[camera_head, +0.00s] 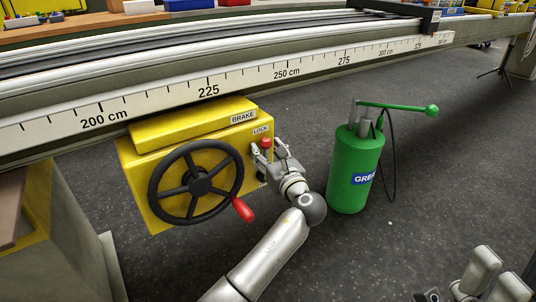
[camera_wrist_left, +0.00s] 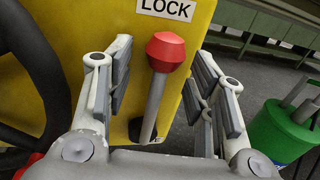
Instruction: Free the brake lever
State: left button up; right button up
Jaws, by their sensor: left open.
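The brake lever (camera_wrist_left: 156,90) is a grey rod with a red knob (camera_wrist_left: 166,52), set below the LOCK label on the yellow brake box (camera_head: 150,150). It stands nearly upright, leaning slightly right in the left wrist view. Its red knob also shows in the head view (camera_head: 266,143). My left gripper (camera_head: 268,146) is open, with one finger on each side of the lever and a visible gap on both sides. It also shows in the left wrist view (camera_wrist_left: 163,78). My right gripper (camera_head: 490,280) is partly visible at the lower right corner; its jaw state is unclear.
A black handwheel (camera_head: 201,187) with a red handle (camera_head: 243,210) is on the box front, left of my left gripper. A green grease pump (camera_head: 353,175) with a long handle stands on the floor to the right. A long scaled rail (camera_head: 250,80) runs above the box.

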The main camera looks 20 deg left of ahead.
pick_arm(q)
grip_shut()
dwell(0.3)
